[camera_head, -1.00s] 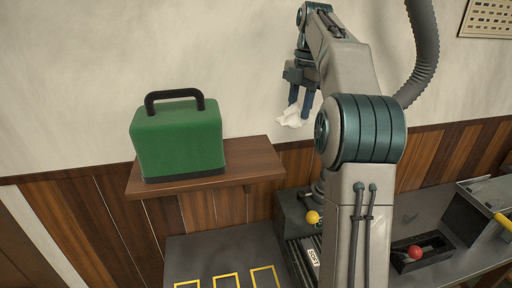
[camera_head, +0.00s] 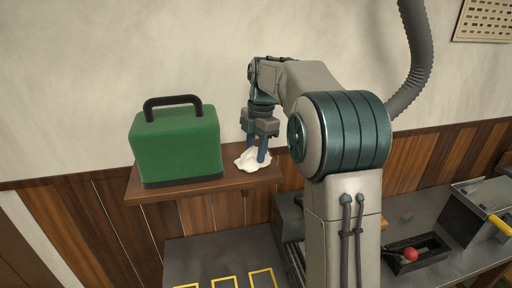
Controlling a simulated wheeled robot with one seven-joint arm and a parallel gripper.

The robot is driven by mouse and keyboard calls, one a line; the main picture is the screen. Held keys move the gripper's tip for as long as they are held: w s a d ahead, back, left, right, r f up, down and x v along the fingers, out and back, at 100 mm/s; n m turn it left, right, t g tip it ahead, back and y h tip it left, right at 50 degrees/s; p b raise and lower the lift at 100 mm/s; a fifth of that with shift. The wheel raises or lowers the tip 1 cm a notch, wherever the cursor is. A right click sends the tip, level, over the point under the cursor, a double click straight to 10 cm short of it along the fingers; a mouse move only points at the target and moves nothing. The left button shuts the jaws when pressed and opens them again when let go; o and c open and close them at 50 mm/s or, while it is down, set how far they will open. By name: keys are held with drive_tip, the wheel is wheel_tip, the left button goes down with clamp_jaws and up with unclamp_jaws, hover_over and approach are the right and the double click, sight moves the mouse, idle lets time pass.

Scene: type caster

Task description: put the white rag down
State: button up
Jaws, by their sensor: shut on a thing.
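The white rag (camera_head: 247,162) is a crumpled cloth at the right end of the wooden shelf (camera_head: 215,188), right of the green case. My gripper (camera_head: 257,157) points down at it, with its fingers shut on the rag. The rag appears to touch the shelf top, spread a little around the fingertips. The fingers hide part of it.
A green case (camera_head: 177,145) with a black handle fills the left of the shelf. Below is a grey bench (camera_head: 215,250) with yellow outlined rectangles. A red ball knob (camera_head: 411,254) and a yellow handle (camera_head: 502,222) are at the right.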

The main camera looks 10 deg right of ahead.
drive_tip(key=shift+f, duration=0.2)
drive_tip(key=o, duration=0.9)
drive_tip(key=shift+r, duration=0.15)
drive_tip(key=r, duration=0.4)
drive_tip(key=d+r, duration=0.1)
drive_tip(key=r, duration=0.7)
drive_tip(key=shift+w+d, duration=0.2)
drive_tip(key=shift+w, duration=0.1)
drive_tip(key=shift+s, duration=0.1)
